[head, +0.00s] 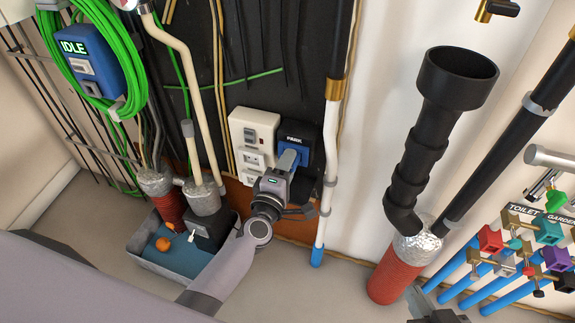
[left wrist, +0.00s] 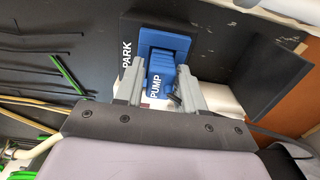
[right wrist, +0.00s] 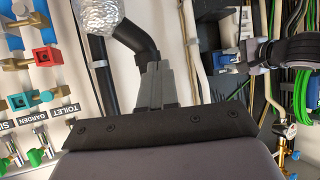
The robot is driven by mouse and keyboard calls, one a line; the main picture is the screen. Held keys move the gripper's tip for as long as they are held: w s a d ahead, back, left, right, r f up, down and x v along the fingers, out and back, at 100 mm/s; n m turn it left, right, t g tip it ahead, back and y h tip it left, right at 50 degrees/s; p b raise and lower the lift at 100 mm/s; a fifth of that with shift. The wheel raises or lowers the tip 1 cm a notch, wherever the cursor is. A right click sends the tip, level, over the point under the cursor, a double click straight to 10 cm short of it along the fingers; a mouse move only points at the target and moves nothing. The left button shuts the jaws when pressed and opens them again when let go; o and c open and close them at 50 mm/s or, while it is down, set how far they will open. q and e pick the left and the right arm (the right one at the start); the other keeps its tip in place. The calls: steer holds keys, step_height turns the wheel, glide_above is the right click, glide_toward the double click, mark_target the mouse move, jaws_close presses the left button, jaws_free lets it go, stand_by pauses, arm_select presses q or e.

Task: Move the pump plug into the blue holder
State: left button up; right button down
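The blue holder marked PARK (head: 301,146) is on a black backing plate on the wall, right of the cream socket panel. In the left wrist view its blue body (left wrist: 165,42) is straight ahead. The blue plug marked PUMP (left wrist: 157,78) is at the front of this holder, and I cannot tell how deep it sits. My left gripper (left wrist: 160,85) has one finger on each side of the plug and looks closed on it. It also shows in the head view (head: 291,160). My right gripper (right wrist: 154,78) is shut and empty, before a black pipe.
A cream socket panel (head: 253,138) is left of the holder. A grey tray (head: 150,262) stands below. A white pipe (head: 327,160) and a black drain pipe (head: 422,140) rise to the right, before coloured valves (head: 548,230).

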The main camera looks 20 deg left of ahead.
arm_select(q)
steer(key=shift+o, duration=1.2)
steer(key=shift+s, duration=0.1)
steer(key=s+f+m+g+h+p, duration=0.1)
steer(key=s+m+g+h, duration=0.45)
steer(key=s+m, duration=1.65)
steer(key=s+a+r+n+g+y+p, duration=0.1)
steer(key=a+r+y+p, duration=0.1)
steer(key=r+p, duration=0.5)
steer(key=s+a+r+n+g+y+p, duration=0.1)
steer(key=r+p, duration=0.6)
steer(key=p, duration=1)
steer(key=shift+s+a+y, duration=0.45)
steer(key=shift+s+a, duration=0.35)
arm_select(e)
steer(key=s+d+r+h, duration=0.1)
steer(key=d+r, duration=0.2)
steer(key=r, duration=0.4)
steer(key=s+d+r+m+g+h, duration=0.1)
steer(key=s+d+r, duration=0.1)
steer(key=r, duration=0.4)
steer(key=shift+s+d+r, duration=0.15)
steer(key=shift+d+r, duration=0.25)
steer(key=shift+d, duration=0.1)
